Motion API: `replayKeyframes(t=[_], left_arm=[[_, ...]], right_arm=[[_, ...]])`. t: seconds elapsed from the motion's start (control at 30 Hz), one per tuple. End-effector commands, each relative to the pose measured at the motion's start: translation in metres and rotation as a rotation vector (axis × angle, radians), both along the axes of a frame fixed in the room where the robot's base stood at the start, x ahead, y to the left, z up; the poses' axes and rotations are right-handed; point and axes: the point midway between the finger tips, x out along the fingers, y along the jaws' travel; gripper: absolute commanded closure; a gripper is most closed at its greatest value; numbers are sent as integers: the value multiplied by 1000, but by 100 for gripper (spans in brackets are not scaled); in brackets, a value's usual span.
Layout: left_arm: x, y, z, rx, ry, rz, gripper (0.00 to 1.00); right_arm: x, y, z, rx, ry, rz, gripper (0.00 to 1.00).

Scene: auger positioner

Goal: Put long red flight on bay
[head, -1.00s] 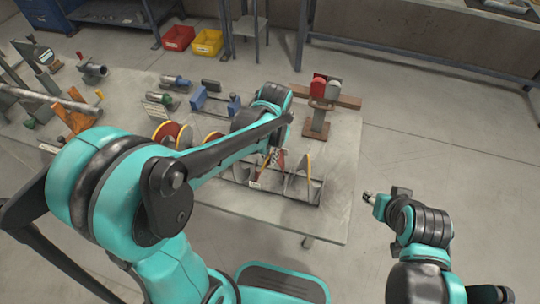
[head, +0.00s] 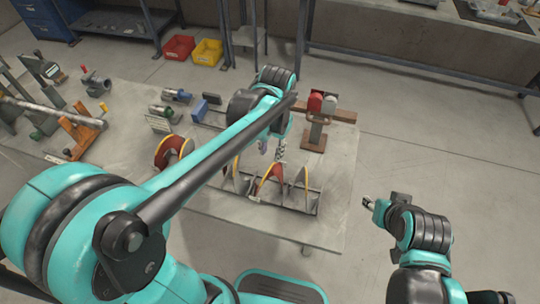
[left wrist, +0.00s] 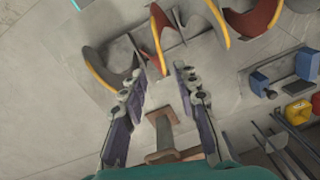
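A red flight with a yellow edge (head: 271,181) stands in the low rack on the table, between two grey yellow-edged flights (head: 304,182). It shows as a narrow red piece at the top of the left wrist view (left wrist: 159,30). Another red flight (head: 172,152) is farther left on the table. I cannot tell their lengths apart. My left gripper (head: 272,149) is above and behind the rack. In the left wrist view its fingers (left wrist: 163,103) are spread with nothing held between them. My right gripper (head: 370,203) is off the table's right side; its finger opening is unclear.
Blue vises (head: 204,108) and motor-like parts are at the table's back. My left arm hides part of the table. The floor at right is clear.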

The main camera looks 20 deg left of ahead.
Motion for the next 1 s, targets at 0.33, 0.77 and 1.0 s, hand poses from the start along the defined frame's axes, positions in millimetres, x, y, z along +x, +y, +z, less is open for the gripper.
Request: replayKeyframes(t=[0.33, 0.77, 1.0], left_arm=[[-25, 13, 26, -28, -112, 48, 70], [-95, 50, 22, -126, -548, 228, 70], [-101, 54, 18, -138, -611, 252, 70]], right_arm=[[0, 0, 5, 0, 0, 0, 60], [0, 0, 5, 0, 0, 0, 60], [0, 0, 5, 0, 0, 0, 60]])
